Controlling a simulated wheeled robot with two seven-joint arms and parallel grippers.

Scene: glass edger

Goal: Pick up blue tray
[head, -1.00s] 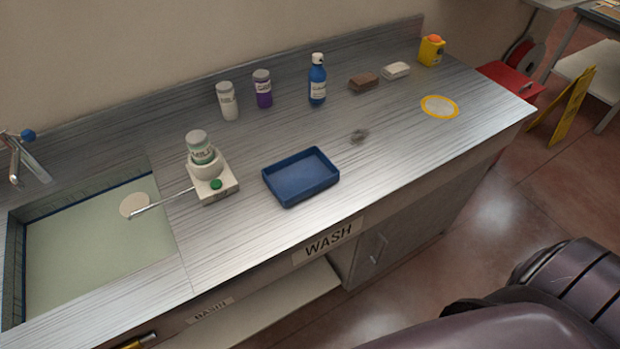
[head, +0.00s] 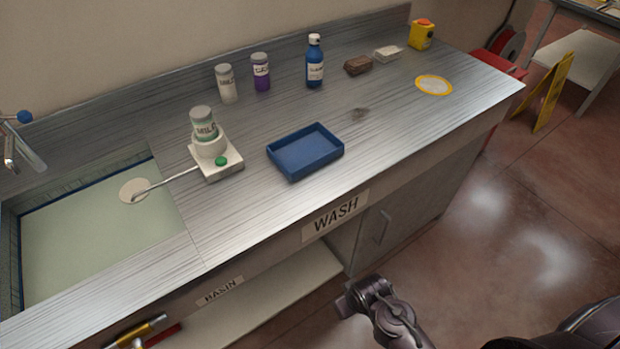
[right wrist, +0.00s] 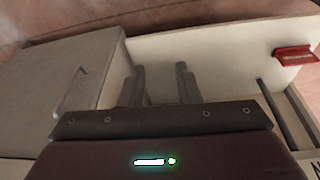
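The blue tray (head: 306,156) is a shallow, empty rectangular tray lying flat on the metal counter, close to its front edge, above the WASH label in the head view. My right gripper (head: 352,300) shows low in the head view, in front of the cabinet and below the counter top, well apart from the tray. In the right wrist view its two fingers (right wrist: 160,72) stand apart with nothing between them. The tray does not show in the right wrist view. My left gripper is not in view.
A scale-like white stand with a jar (head: 215,158) is just left of the tray, beside the basin (head: 95,235). Bottles, including a blue one (head: 315,62), stand behind. Counter right of the tray is mostly clear. A yellow floor sign (head: 547,92) stands at right.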

